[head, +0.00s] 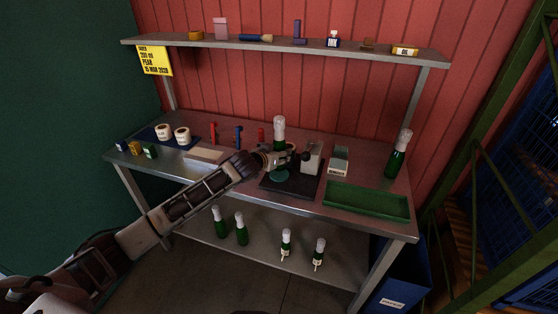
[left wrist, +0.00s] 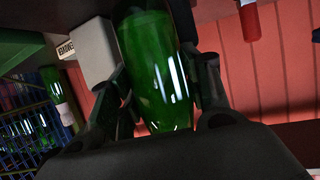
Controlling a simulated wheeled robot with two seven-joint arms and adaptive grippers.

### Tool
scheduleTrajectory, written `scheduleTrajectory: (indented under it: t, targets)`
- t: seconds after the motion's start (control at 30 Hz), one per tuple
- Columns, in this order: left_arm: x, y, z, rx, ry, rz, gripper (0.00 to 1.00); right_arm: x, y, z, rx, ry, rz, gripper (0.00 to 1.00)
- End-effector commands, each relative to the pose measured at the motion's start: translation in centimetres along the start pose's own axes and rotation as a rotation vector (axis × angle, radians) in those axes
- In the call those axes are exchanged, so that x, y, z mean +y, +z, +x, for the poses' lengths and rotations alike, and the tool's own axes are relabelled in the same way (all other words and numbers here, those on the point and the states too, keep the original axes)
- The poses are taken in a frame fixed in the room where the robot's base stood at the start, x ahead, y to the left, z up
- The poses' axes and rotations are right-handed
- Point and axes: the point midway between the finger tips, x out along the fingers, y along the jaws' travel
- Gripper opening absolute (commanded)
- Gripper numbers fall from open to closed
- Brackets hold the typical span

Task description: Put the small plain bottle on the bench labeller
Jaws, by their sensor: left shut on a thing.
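My left gripper (head: 277,157) is shut on a green bottle with a white foil top (head: 279,130). The bottle looks upright in the head view, and its lower body is hidden by the gripper. In the left wrist view the green bottle (left wrist: 155,75) sits between the two fingers, and no label shows on the visible glass. The bench labeller (head: 290,188) has a dark base, a green disc and a grey upright block. The gripper is at its back left; I cannot tell whether the bottle touches it. My right gripper is not in view.
A green tray (head: 367,203) lies right of the labeller, with a pale-fronted box (head: 339,162) behind it. Another foil-topped bottle (head: 398,155) stands at the bench's right end. Label rolls (head: 182,136) and small tools stand left. Several bottles (head: 241,230) stand on the lower shelf.

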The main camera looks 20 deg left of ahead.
Motion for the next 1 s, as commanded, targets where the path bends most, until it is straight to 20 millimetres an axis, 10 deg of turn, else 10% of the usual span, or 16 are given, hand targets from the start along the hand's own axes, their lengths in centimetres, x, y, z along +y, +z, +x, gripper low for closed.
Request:
scheduleTrajectory:
  t: [0.73,0.77,1.0]
  targets:
    - [0.0,2.9,1.2,0.003,0.000,-0.001,0.09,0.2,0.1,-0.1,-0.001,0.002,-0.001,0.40]
    - [0.0,3.1,1.3,0.000,0.000,-0.001,0.49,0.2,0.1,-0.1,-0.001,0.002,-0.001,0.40]
    - [0.0,3.0,1.3,0.000,0.000,-0.001,0.69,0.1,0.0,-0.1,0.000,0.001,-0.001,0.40]
